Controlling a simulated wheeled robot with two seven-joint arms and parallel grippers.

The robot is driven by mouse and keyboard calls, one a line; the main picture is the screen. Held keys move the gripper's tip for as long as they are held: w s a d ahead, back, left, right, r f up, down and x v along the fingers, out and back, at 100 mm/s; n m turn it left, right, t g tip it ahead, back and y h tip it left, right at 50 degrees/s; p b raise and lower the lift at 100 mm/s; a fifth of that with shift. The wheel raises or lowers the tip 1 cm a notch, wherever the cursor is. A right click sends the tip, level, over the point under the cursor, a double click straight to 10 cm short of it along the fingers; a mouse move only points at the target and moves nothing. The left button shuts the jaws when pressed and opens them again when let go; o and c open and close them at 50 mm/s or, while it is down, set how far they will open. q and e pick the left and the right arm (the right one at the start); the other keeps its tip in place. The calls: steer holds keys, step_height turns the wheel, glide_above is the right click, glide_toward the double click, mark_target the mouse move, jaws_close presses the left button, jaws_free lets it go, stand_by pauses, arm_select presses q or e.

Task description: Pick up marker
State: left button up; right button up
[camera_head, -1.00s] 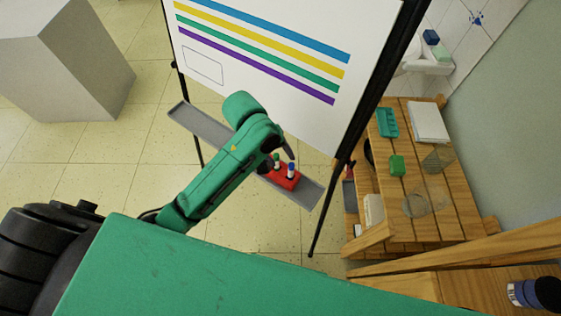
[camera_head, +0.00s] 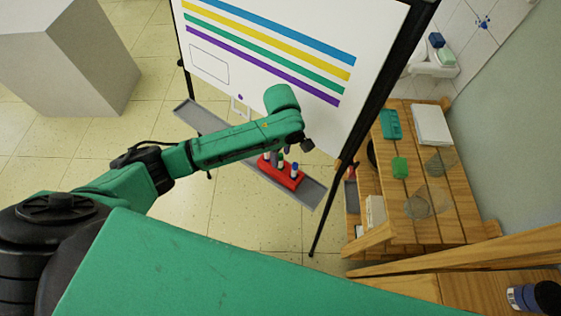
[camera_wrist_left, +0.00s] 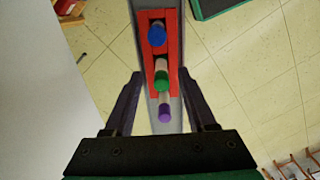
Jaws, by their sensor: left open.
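A red holder (camera_head: 288,181) sits on the grey ledge of the whiteboard. It has markers with a blue cap (camera_head: 295,168) and a green cap (camera_head: 281,163). In the left wrist view the blue marker (camera_wrist_left: 156,34), green marker (camera_wrist_left: 161,80) and purple marker (camera_wrist_left: 165,110) line up along the red holder (camera_wrist_left: 172,45). The purple one is nearest my wrist. My left gripper (camera_head: 291,151) is above the holder, partly hidden by its arm. In the left wrist view its open fingers (camera_wrist_left: 163,76) appear either side of the green and purple markers, touching neither. My right gripper is out of view.
The whiteboard (camera_head: 290,45) with coloured stripes rises behind the ledge (camera_head: 200,117). Its dark easel leg (camera_head: 327,205) stands right of the holder. A wooden table (camera_head: 405,225) with small items is at the right. A grey block (camera_head: 65,60) stands far left on open floor.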

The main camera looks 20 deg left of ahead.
mark_target(280, 161)
arm_select(q)
step_height(280, 161, down, 4)
steer(key=shift+a, duration=0.15)
jaws_close()
steer(key=shift+r, duration=0.1)
